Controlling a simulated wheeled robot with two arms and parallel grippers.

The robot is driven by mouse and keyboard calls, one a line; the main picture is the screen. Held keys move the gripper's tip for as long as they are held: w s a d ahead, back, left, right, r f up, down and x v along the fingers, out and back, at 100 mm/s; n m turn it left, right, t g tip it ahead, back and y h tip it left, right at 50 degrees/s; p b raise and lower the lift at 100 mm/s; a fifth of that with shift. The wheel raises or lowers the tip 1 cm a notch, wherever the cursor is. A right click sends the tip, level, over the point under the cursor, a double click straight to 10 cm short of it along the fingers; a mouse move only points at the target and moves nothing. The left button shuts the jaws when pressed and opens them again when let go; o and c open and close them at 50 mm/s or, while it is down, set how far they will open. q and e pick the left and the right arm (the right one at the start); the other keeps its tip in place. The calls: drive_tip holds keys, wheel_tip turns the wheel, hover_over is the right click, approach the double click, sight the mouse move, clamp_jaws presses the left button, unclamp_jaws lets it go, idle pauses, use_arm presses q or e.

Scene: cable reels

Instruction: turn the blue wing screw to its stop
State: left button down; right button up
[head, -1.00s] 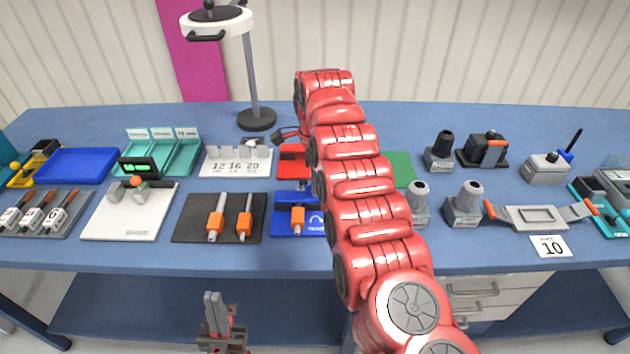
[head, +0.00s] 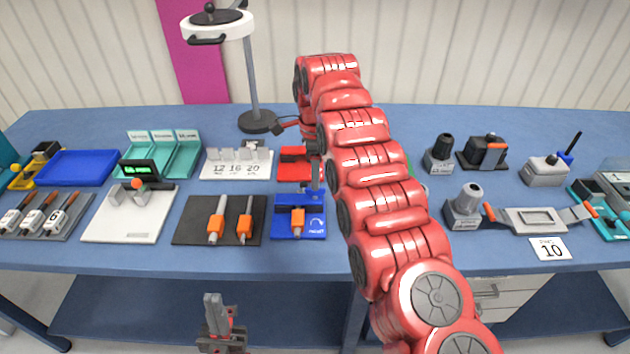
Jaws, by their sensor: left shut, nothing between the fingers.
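A blue fixture (head: 286,229) with a white curved arrow and an orange-handled piece (head: 298,221) sits near the middle of the bench's front. I cannot pick out the blue wing screw for certain; it may be hidden. My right arm reaches over the bench from the lower right. My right gripper (head: 316,190) points down at the back of the blue fixture, partly hidden by the arm; I cannot tell whether it touches or is open. My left gripper (head: 212,298) is shut and empty, low in front of the bench, fingers pointing up.
A red block (head: 291,170) stands behind the fixture. A black mat (head: 190,222) with two orange-handled tools lies left of it. A lamp (head: 256,115) stands at the back. A grey block (head: 543,172) with a blue part (head: 566,157) is at the right.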

wheel_tip(320, 180, up, 14)
drive_tip(key=p, duration=1.1)
drive_tip(key=shift+p, duration=0.4)
drive_tip(key=shift+s+f, duration=0.1)
